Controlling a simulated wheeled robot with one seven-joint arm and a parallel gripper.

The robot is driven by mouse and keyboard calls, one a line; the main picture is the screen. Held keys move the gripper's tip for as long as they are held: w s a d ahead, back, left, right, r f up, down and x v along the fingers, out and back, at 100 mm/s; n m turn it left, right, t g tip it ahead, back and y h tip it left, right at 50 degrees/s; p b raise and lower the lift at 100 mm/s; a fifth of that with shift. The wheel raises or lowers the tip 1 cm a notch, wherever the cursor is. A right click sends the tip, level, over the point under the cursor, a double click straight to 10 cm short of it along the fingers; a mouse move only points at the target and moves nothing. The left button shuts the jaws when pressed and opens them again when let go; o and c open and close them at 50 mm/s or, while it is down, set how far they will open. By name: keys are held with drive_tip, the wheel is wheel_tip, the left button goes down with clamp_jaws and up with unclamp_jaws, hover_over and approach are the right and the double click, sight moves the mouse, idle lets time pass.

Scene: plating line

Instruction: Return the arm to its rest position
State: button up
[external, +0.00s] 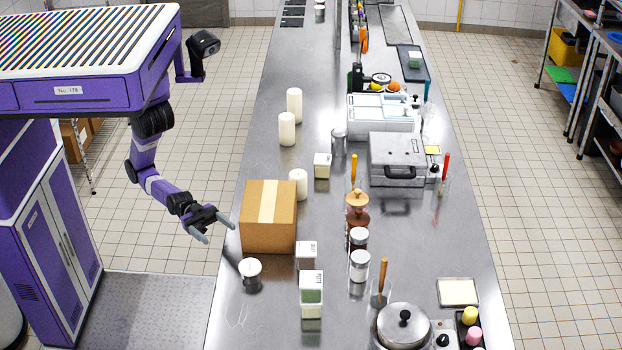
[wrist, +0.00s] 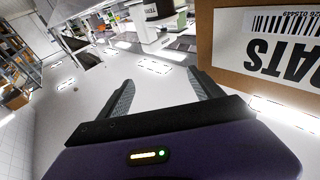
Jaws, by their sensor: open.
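My gripper (external: 217,230) hangs beside the left edge of the steel counter (external: 226,320), over the floor, with the purple arm bent down toward it. Its fingers are apart with nothing between them. The wrist view shows the open fingers (wrist: 158,95) and empty space between them. A cardboard box (external: 261,233) stands on the counter just right of my gripper.
A white-lidded jar (external: 250,268) stands near the counter edge in front of the box. White cylinders (external: 287,129), canisters (external: 311,287) and a lidded pot (external: 403,325) stand on the counter. The tiled floor (external: 225,110) left of the counter is clear around my arm.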

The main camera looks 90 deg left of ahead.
drive_tip(key=s+a+f+n+y+p, duration=0.1)
drive_tip(key=s+a+n+y+p, duration=0.1)
drive_tip(key=a+y, duration=0.3)
drive_tip(key=s+a+f+n+t+y+p, duration=0.1)
drive_tip(key=s+a+f+n+y+p, duration=0.1)
drive_tip(key=a, duration=1.1)
drive_tip(key=s+a+f+n+y+p, duration=0.2)
drive_tip(key=s+a+n+y+p, duration=0.1)
drive_tip(key=a+y, duration=0.5)
drive_tip(key=s+a+n, duration=0.1)
drive_tip(key=n, duration=0.1)
drive_tip(key=shift+a+n, duration=0.3)
drive_tip(key=shift+n, duration=0.1)
